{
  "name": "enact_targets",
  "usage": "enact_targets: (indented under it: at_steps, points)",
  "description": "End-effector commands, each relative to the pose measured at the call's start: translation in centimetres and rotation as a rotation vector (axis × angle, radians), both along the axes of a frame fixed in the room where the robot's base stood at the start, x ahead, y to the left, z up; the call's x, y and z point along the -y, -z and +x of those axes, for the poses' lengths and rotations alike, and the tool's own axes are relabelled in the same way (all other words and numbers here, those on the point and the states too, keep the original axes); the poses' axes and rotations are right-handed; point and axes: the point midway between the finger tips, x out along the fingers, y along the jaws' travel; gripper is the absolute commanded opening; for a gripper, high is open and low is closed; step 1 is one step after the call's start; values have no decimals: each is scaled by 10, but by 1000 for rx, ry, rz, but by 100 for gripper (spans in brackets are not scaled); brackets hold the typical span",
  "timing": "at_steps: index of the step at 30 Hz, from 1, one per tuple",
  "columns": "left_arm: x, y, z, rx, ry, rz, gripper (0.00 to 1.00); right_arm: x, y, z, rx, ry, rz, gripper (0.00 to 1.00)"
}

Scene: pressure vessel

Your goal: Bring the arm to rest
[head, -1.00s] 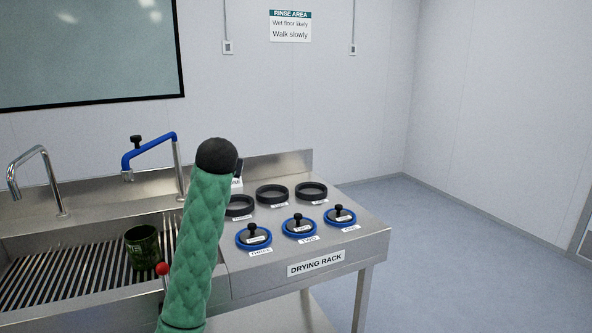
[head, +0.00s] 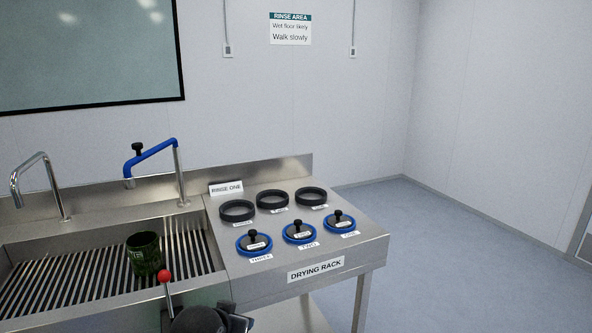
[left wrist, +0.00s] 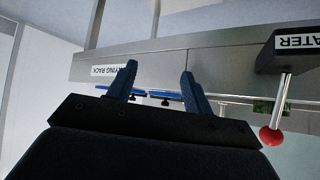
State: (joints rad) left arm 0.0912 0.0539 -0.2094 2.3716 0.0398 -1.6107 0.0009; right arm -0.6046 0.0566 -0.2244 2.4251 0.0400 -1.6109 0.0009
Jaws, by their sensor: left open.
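My left gripper (left wrist: 159,72) shows in the left wrist view with its two dark blue fingers spread and nothing between them. The sink front and drying rack edge appear beyond the fingers, apart from them. In the head view only a dark part of my left arm shows at the bottom edge, below the red-knobbed lever (head: 165,275). That lever also shows in the left wrist view (left wrist: 272,136), right of the fingers and not held. My right gripper is in neither view.
A dark green cup (head: 144,255) stands on the slatted sink (head: 60,283). The drying rack (head: 340,250) carries black rings (head: 272,200) and blue-rimmed lids (head: 299,232). A blue faucet (head: 150,150) stands behind. Floor (head: 450,250) to the right is clear.

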Motion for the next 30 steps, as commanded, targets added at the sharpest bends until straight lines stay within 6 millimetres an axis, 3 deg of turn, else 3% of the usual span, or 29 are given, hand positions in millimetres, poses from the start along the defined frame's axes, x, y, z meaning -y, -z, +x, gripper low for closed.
enact_targets:
  at_steps: [14, 21, 30]
  points:
    - [1, 119, -133, -269, 6, -14, 51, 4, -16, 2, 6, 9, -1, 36]
    - [2, 176, -208, -432, 6, -15, 51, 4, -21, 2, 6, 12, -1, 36]
    - [2, 222, -295, -598, 4, -17, 51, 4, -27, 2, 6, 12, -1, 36]
